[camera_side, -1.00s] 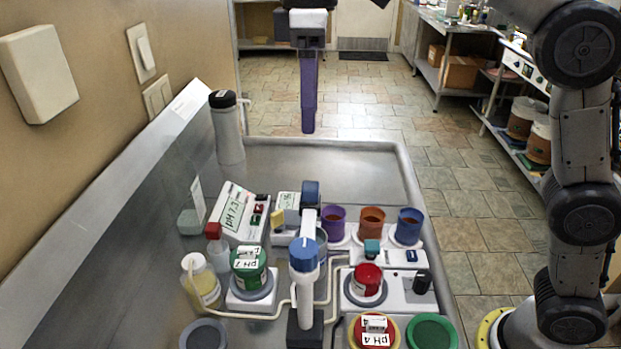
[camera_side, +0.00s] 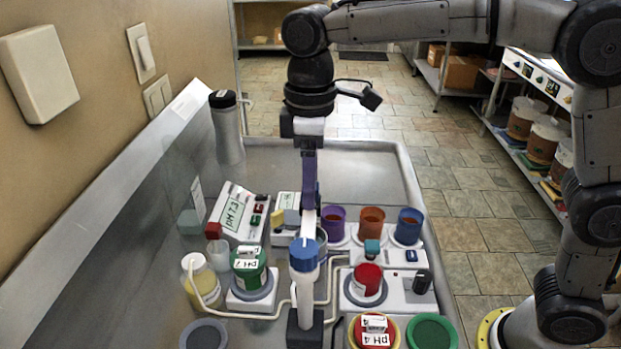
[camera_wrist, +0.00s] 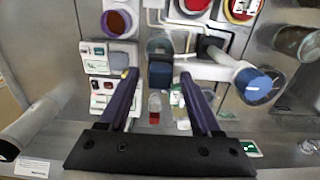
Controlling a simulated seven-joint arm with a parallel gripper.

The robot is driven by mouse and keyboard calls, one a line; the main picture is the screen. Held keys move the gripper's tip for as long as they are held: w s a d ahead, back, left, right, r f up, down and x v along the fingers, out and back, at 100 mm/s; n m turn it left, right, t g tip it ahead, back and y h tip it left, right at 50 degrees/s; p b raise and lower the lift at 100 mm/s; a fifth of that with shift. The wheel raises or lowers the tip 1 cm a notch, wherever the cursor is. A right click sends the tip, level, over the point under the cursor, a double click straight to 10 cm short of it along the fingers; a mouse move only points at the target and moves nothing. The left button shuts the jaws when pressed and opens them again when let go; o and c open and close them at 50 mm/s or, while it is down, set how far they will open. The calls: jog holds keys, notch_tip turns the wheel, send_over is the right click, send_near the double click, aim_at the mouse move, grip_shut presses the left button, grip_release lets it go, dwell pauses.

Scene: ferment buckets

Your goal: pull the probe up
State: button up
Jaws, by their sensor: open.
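The probe shows in the wrist view as a dark blue cap (camera_wrist: 160,73) at the end of a white stand arm (camera_wrist: 210,70), above a small beaker (camera_wrist: 160,45). The stand's blue-topped post (camera_side: 304,255) stands in front in the side view. My gripper (camera_side: 309,203) points straight down over the probe, and its purple fingers hide the cap there. In the wrist view my gripper (camera_wrist: 159,76) is open. One finger is on each side of the cap, with visible gaps; I cannot tell whether the tips are level with it.
A pH meter (camera_side: 236,212) and a green-lidded pH 7 jar (camera_side: 249,262) stand to the left. Purple, orange and blue cups (camera_side: 372,222) stand to the right. A red-lidded jar (camera_side: 368,280) is at front right. A tall bottle (camera_side: 227,130) stands by the wall.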

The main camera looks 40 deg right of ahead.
grip_shut()
dwell(0.3)
dwell(1.1)
